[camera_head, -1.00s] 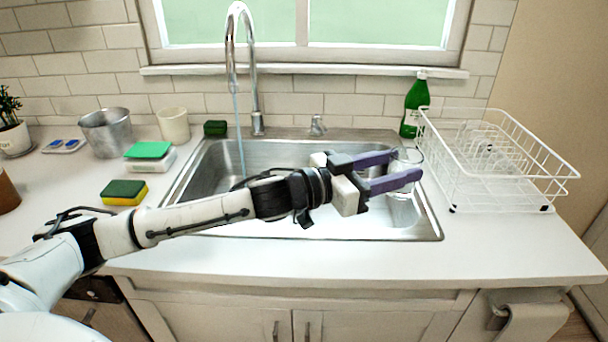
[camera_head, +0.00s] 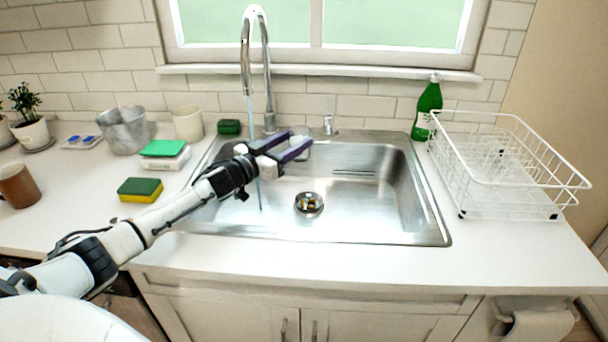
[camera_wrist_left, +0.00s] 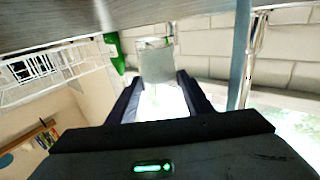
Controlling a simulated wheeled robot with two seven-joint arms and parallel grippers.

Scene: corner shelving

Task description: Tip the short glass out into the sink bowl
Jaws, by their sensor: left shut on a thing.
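My left gripper (camera_head: 296,146) is shut on the short glass (camera_head: 301,146), over the back left of the sink bowl (camera_head: 370,206), to the right of the faucet's stream. In the left wrist view, the clear glass (camera_wrist_left: 156,62) sits between the two fingers. That view is upside down, and I cannot tell how far the glass is tilted or whether it holds anything. The faucet (camera_head: 246,50) runs a thin stream of water (camera_head: 261,200) into the bowl. My right gripper is not in view.
A green bottle (camera_head: 428,108) and a white wire rack (camera_head: 500,203) stand to the right. A metal pot (camera_head: 124,131), a cream cup (camera_head: 188,124) and sponges (camera_head: 140,190) stand on the left counter.

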